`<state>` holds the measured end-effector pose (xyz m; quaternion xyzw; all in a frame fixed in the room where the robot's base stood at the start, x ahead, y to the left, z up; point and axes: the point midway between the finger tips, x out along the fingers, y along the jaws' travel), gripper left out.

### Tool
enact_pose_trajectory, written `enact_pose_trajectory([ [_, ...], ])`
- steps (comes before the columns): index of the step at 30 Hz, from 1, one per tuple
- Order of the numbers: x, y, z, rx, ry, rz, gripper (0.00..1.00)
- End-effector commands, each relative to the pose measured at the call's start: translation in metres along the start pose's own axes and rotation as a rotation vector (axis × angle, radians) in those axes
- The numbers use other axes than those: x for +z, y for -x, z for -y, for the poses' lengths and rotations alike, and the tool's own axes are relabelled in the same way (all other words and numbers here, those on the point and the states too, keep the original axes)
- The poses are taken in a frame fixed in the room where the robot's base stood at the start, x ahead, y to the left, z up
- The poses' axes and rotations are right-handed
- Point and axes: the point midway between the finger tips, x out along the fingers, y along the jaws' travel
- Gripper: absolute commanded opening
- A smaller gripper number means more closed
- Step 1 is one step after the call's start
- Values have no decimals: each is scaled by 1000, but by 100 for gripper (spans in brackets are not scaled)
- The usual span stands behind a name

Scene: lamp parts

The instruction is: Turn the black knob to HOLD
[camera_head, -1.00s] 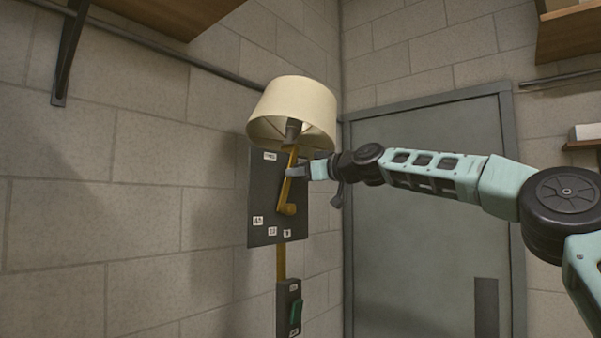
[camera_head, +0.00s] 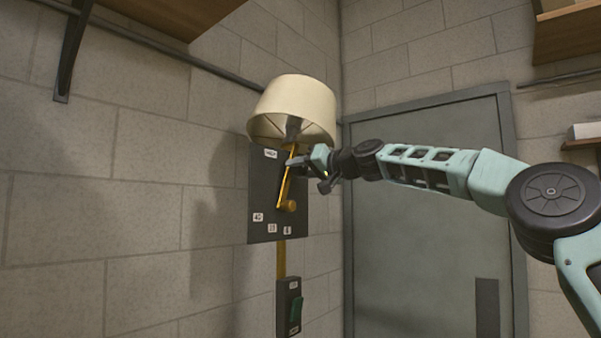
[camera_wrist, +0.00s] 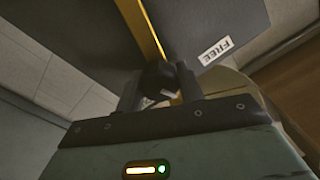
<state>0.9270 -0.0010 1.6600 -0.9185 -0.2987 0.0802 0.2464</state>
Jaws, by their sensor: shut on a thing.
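The black knob (camera_wrist: 158,78) sits between the two dark fingers of my gripper (camera_wrist: 159,86) in the wrist view, and the jaws are closed on it. In the head view my gripper (camera_head: 294,163) is at the upper part of a yellow lamp arm (camera_head: 284,187), just below the cream shade (camera_head: 293,105), and hides the knob. A label reading FREE (camera_wrist: 216,52) shows in the wrist view, to the right of the arm. I see no readable HOLD label. Which way the knob points cannot be told.
The lamp arm is mounted on a dark wall panel (camera_head: 264,222) with several small white labels. A switch box with a green rocker (camera_head: 297,309) is below it. A grey door (camera_head: 425,230) stands behind my arm. Wooden shelves are above.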

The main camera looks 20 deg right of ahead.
Motion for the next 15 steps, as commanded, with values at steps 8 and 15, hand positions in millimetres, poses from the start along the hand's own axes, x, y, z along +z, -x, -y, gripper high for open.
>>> enact_pose_trajectory([
  [8,-1,0,0,1,-262,-2,15],
  [15,-1,1,0,1,-490,-2,15],
])
